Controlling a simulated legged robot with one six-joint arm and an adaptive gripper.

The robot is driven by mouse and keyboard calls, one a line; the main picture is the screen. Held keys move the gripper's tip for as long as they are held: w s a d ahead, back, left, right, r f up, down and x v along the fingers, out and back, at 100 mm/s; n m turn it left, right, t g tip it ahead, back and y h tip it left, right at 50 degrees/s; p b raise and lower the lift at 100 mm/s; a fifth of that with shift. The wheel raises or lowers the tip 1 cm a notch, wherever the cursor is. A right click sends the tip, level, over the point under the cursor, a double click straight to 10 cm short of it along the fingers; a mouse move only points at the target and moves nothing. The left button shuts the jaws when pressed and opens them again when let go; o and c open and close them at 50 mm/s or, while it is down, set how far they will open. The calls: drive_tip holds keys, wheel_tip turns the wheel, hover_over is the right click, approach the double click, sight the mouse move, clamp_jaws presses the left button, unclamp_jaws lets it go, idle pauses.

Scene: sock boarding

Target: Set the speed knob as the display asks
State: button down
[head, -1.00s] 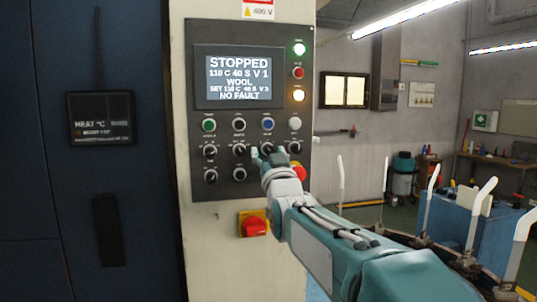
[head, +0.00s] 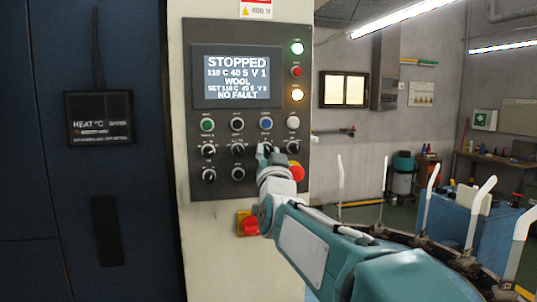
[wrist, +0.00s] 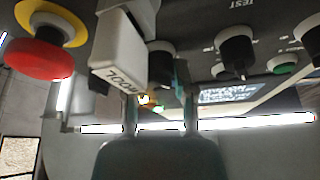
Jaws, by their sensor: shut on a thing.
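The display (head: 237,77) on the dark control panel reads STOPPED, 110 C 40 S V 1, WOOL, a SET line and NO FAULT. The SET line is blurred; its last figure looks like 3. My gripper (head: 268,153) is at the third knob from the left in the upper knob row. Its fingers are shut on this knob (wrist: 160,52), which shows between the fingertips in the wrist view. My fingers partly hide the knob in the head view. Its label and pointer cannot be read, so I cannot confirm from lettering that it is the speed knob.
The red emergency stop (head: 296,171) sits close to the right of my gripper; it also shows in the wrist view (wrist: 38,58). A white lettered block (wrist: 118,50) is beside the held knob. A red switch (head: 249,226) is below. Other knobs (head: 237,149) stand close on the left.

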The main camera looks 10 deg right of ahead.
drive_tip(key=m+h, duration=0.1)
drive_tip(key=m, duration=0.1)
drive_tip(key=m+g+h, duration=0.1)
drive_tip(key=m, duration=0.2)
drive_tip(key=shift+a+r+h, duration=0.1)
drive_tip(key=shift+h, duration=0.2)
drive_tip(key=m+g+h, duration=0.1)
drive_tip(key=m, duration=0.5)
drive_tip(key=shift+g+h, duration=0.4)
drive_tip(key=m+g, duration=0.1)
drive_tip(key=m, duration=0.3)
drive_tip(key=shift+a+m+g, duration=0.1)
drive_tip(key=shift+m+g, duration=0.2)
drive_tip(key=shift+g, duration=0.1)
drive_tip(key=shift+m+g, duration=0.5)
drive_tip(key=shift+m, duration=0.8)
drive_tip(key=shift+c, duration=2.2)
unclamp_jaws()
